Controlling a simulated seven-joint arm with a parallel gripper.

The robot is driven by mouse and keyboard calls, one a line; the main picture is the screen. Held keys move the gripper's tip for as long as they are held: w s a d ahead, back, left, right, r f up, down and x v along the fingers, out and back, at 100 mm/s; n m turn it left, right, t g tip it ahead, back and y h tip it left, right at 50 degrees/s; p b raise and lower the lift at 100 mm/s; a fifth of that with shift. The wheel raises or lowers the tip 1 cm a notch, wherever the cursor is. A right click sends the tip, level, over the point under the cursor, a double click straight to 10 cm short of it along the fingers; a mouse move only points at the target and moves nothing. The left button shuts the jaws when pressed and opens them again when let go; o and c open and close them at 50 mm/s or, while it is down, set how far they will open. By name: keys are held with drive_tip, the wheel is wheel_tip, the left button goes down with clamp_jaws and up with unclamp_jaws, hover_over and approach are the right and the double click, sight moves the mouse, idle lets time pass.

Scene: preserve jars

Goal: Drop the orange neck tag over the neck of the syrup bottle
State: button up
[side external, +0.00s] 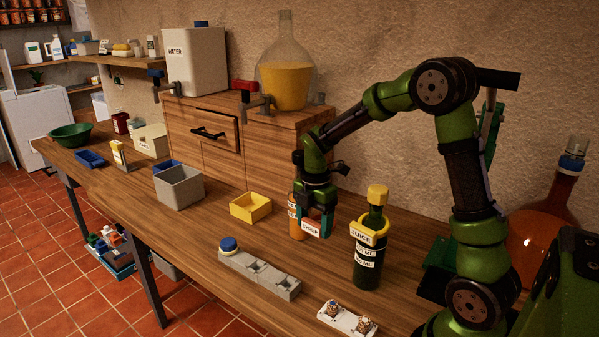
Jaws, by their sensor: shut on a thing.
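My gripper (317,222) points down over the table with its fingers shut on the orange neck tag. Only the tag's white "SYRUP" label (310,229) shows clearly, between and below the fingertips; its ring is mostly hidden. An orange bottle (297,228), seemingly the syrup bottle, stands upright directly behind and left of my gripper. Its white label shows partly, and my gripper covers much of its upper part. I cannot tell from this view whether the tag is around the bottle or in front of it.
A dark green bottle (368,262) with a yellow cap and a yellow "JUICE" tag stands close to the right. A yellow bin (250,208) and a grey bin (179,188) are to the left. A grey block with sockets (259,275) and a white tray (345,320) lie in front.

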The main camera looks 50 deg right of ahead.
drive_tip(key=m, duration=0.2)
drive_tip(key=shift+s+r+m, duration=0.15)
drive_tip(key=shift+s+m, duration=0.05)
drive_tip(key=shift+m, duration=0.2)
drive_tip(key=m, duration=0.2)
drive_tip(key=a+r+m, duration=0.1)
drive_tip(key=m, duration=0.1)
drive_tip(key=shift+s+a+r+m, duration=0.15)
drive_tip(key=shift+a+m, duration=0.05)
drive_tip(key=shift+m, duration=0.2)
drive_tip(key=a+r+m, duration=0.7)
drive_tip(key=a+m, duration=0.2)
drive_tip(key=w+d+r+n, duration=0.4)
drive_tip(key=d+n, duration=0.3)
drive_tip(key=n, duration=0.2)
drive_tip(key=w+d+r+n, duration=0.3)
drive_tip(key=w+d+n, duration=0.3)
drive_tip(key=n, duration=0.4)
drive_tip(key=shift+d+r, duration=0.4)
drive_tip(key=shift+d, duration=0.5)
drive_tip(key=shift+f, duration=0.1)
drive_tip(key=shift+f, duration=2.85)
